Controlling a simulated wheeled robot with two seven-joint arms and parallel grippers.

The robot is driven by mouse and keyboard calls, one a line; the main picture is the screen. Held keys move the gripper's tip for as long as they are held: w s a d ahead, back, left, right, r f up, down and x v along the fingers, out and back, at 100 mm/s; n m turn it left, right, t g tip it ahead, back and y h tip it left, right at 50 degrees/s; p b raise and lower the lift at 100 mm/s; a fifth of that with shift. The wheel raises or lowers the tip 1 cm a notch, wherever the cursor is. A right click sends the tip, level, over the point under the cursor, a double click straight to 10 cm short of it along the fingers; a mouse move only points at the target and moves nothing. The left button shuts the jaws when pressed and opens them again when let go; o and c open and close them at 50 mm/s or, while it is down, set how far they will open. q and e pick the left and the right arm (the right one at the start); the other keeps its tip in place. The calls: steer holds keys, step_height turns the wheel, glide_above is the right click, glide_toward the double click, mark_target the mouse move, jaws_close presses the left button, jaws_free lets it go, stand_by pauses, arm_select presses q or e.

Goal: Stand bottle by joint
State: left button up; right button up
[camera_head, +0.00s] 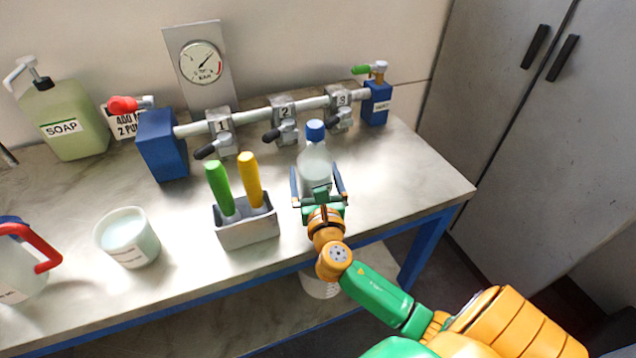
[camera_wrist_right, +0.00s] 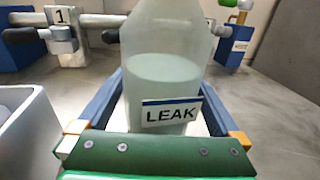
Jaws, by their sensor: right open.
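A clear bottle (camera_head: 315,165) with a blue cap stands upright on the bench, in front of the pipe between joints 2 and 3. In the right wrist view the bottle (camera_wrist_right: 165,60) carries a label reading LEAK and holds pale liquid. My right gripper (camera_head: 319,187) is open, with its fingers on both sides of the bottle. I cannot tell whether they touch it. Joint 1 (camera_head: 219,128), joint 2 (camera_head: 284,112) and joint 3 (camera_head: 341,104) are numbered clamps with black handles on the pipe. My left gripper is not in view.
A grey holder (camera_head: 247,229) with green and yellow handled tools stands left of my right gripper. A white tub (camera_head: 128,240), a red-handled jug (camera_head: 22,270) and a soap bottle (camera_head: 68,122) are further left. A gauge (camera_head: 200,63) stands behind the pipe. The bench's right end is clear.

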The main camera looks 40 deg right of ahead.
steer(key=b+v, duration=0.1)
steer(key=v, duration=1)
